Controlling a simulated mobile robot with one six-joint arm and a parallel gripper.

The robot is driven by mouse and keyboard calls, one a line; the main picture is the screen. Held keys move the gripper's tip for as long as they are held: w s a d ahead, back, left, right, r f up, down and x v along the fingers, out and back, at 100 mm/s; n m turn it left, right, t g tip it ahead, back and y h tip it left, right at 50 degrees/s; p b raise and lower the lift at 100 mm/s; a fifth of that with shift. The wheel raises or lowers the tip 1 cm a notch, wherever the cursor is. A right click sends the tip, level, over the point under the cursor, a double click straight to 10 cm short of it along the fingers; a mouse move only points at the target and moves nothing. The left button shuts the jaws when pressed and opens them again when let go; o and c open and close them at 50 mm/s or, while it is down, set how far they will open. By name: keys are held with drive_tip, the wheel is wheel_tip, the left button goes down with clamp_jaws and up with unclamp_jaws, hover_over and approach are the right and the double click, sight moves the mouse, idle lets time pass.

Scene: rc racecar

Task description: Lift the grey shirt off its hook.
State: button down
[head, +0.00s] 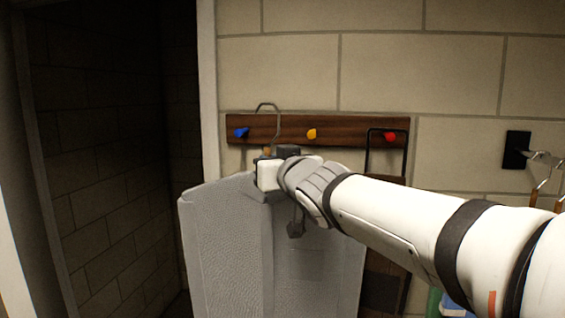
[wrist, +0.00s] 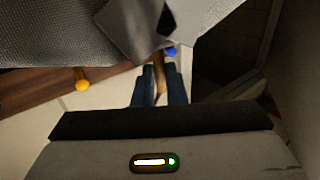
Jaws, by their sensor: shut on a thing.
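The grey shirt (head: 225,235) hangs upright on a hanger in the head view, in front of the peg rack. The hanger's metal hook (head: 267,106) rises above the rack, between the blue peg (head: 241,132) and the yellow peg (head: 311,133); it appears clear of both. My gripper (head: 266,160) is at the shirt's collar, its fingertips partly hidden. In the wrist view my gripper (wrist: 159,82) is shut on the brown hanger (wrist: 158,62), with grey shirt cloth (wrist: 60,30) beyond.
The wooden rack (head: 355,129) also has a red peg (head: 390,136), where a dark-framed item (head: 404,160) hangs. A black wall mount (head: 517,149) is further right. A dark doorway (head: 105,150) opens on the left, its pale frame (head: 207,90) close to the shirt.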

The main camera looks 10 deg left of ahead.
drive_tip(key=shift+s, duration=0.1)
drive_tip(key=s+b, duration=0.9)
idle(1.0)
drive_tip(key=shift+w+r, duration=0.1)
drive_tip(key=shift+w, duration=0.05)
drive_tip(key=w+p, duration=0.5)
drive_tip(key=p, duration=0.1)
drive_tip(key=shift+w, duration=0.1)
idle(0.4)
